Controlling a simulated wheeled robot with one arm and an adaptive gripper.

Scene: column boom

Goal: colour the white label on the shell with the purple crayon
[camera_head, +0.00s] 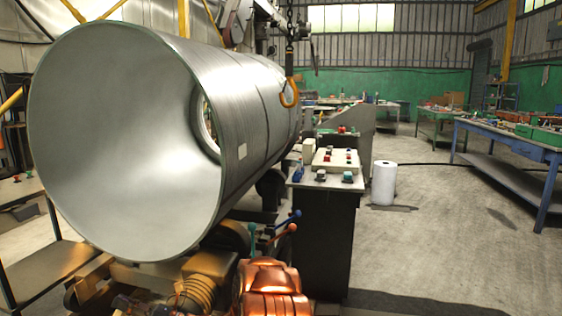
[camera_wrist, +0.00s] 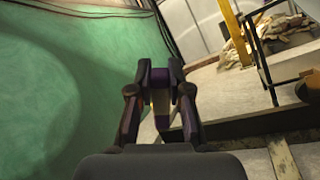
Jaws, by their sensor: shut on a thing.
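The shell (camera_head: 245,105) is a large grey metal cylinder lying on its side in the left half of the head view, its open end toward me. The small white label (camera_head: 242,151) is on its right outer side and looks plain. In the wrist view my gripper (camera_wrist: 160,76) is shut on the purple crayon (camera_wrist: 161,100), which shows as a narrow purple piece with a pale band between the fingers. The crayon's tip is hidden. My gripper cannot be made out in the head view, and the label cannot be made out in the wrist view.
A control desk (camera_head: 325,175) with buttons stands right of the shell. An orange hook (camera_head: 289,93) hangs beside the shell. A white roll (camera_head: 383,183) stands on the floor. A blue workbench (camera_head: 507,140) is at the right. The floor between is mostly clear.

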